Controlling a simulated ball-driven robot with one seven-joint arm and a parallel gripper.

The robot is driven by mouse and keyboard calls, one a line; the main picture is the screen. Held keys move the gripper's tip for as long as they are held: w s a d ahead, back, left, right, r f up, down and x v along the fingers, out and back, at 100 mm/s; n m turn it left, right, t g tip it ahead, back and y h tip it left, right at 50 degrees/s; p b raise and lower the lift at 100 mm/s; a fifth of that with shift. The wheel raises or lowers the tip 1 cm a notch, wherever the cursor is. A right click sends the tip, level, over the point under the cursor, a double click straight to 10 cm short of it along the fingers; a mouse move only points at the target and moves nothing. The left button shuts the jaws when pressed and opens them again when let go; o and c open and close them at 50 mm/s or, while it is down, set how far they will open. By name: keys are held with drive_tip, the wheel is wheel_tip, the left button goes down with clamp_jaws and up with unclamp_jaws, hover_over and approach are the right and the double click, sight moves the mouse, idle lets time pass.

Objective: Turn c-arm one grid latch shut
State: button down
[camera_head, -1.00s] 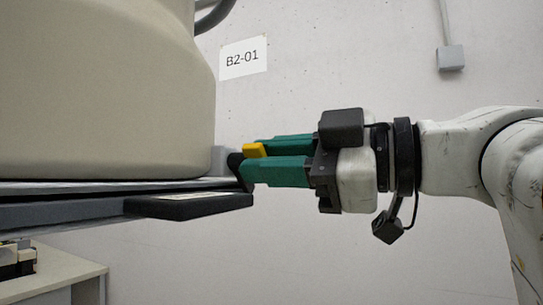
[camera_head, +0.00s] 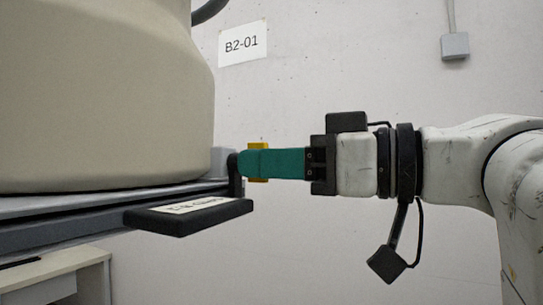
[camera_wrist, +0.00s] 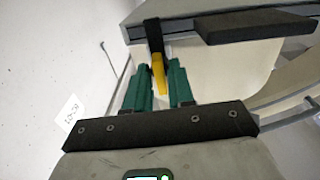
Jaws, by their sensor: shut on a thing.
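The latch has a yellow lever (camera_head: 265,177) on a black mount (camera_head: 233,172) at the right end of a grey rail under a large beige housing. My gripper (camera_head: 250,163) has green fingers and is shut on the yellow lever, which shows above and below the finger in the head view. In the wrist view the yellow lever (camera_wrist: 158,74) sits between the two green fingertips of my gripper (camera_wrist: 159,76), below the black mount (camera_wrist: 152,36). The far finger is hidden in the head view.
A black labelled plate (camera_head: 190,216) juts out below the rail, close under the latch; its lettering is too small to read. The beige housing (camera_head: 110,100) stands at the left. A pale table (camera_head: 60,262) is at lower left.

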drive_tip(key=shift+f, duration=0.1)
idle(0.3)
drive_tip(key=c, duration=1.2)
unclamp_jaws()
drive_tip(key=shift+d, duration=0.1)
drive_tip(key=b+v, duration=0.3)
drive_tip(key=v, duration=0.7)
drive_tip(key=shift+d, duration=0.35)
